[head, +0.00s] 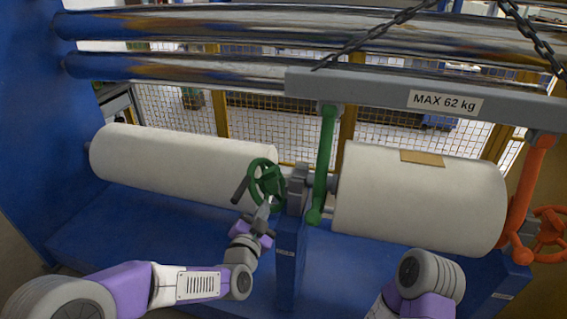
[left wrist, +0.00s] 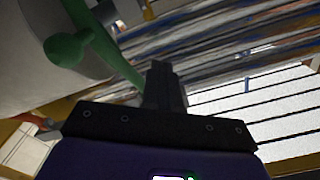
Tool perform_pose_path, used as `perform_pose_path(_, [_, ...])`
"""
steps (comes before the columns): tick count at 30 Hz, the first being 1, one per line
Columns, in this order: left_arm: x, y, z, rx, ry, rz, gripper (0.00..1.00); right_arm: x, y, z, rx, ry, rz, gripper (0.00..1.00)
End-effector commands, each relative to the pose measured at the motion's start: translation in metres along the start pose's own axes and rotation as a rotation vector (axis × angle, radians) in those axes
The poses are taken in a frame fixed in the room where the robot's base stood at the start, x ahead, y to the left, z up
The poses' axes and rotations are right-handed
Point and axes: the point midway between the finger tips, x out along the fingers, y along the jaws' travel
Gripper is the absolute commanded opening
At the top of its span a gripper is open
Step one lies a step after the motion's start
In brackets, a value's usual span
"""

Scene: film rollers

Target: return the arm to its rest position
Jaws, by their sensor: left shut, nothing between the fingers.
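My left arm (head: 190,285) reaches in from the lower left. Its gripper (head: 264,212) is just in front of and below the green handwheel (head: 267,180), near the blue post between the two rollers. I cannot tell in the head view whether it touches the wheel. In the left wrist view the gripper's dark fingers (left wrist: 163,80) are shut together and hold nothing. A green lever part (left wrist: 85,48) shows beyond them at the upper left. Part of my right arm (head: 430,280) shows at the lower right; its gripper is not in view.
A white film roller (head: 180,160) lies at left, another (head: 415,200) at right on the blue frame. A grey beam (head: 360,90) hangs on chains, with a green hook arm (head: 323,160) and an orange one (head: 525,195). Shiny metal rollers (head: 280,32) run above.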

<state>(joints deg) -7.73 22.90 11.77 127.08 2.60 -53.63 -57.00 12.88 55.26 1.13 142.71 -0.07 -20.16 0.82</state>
Motion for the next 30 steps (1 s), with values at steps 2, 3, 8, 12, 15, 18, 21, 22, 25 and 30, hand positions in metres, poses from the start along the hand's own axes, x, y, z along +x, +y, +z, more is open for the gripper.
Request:
perform_pose_path(2, [-0.007, 0.0, 0.001, 0.0, 0.001, -0.001, 0.0, 0.003, 0.001, 0.0, 0.0, 0.0, 0.0, 0.0])
perform_pose_path(3, [-0.009, 0.0, 0.001, 0.0, 0.0, -0.001, 0.0, 0.003, 0.001, 0.0, 0.0, 0.0, 0.0, 0.0])
perform_pose_path(8, [-0.011, 0.0, 0.0, 0.0, 0.0, -0.001, 0.0, 0.003, 0.001, 0.0, 0.0, 0.0, 0.0, 0.0])
perform_pose_path(12, [-0.011, 0.0, 0.0, 0.0, 0.0, 0.0, 0.0, 0.003, 0.001, 0.0, 0.0, 0.0, 0.0, 0.0])
perform_pose_path(15, [-0.011, 0.003, 0.006, -0.011, -0.016, 0.01, 0.0, 0.002, 0.001, 0.0, 0.0, 0.0, 0.0, 0.0])
perform_pose_path(18, [-0.012, 0.014, 0.033, -0.069, -0.088, 0.055, 0.0, -0.003, -0.001, 0.0, 0.0, 0.0, 0.0, 0.0])
perform_pose_path(21, [-0.023, 0.038, 0.085, -0.192, -0.237, 0.135, 0.0, -0.012, -0.004, 0.001, 0.0, 0.0, 0.0, 0.0])
perform_pose_path(22, [-0.029, 0.048, 0.103, -0.24, -0.294, 0.162, 0.0, -0.015, -0.006, 0.001, 0.0, 0.0, 0.0, 0.0])
perform_pose_path(25, [-0.06, 0.082, 0.165, -0.422, -0.512, 0.24, 0.0, -0.025, -0.009, 0.001, 0.0, 0.0, 0.0, 0.0])
perform_pose_path(30, [-0.145, 0.139, 0.245, -0.74, -0.914, 0.313, 0.0, -0.042, -0.016, 0.002, 0.0, 0.0, 0.0, 0.0])
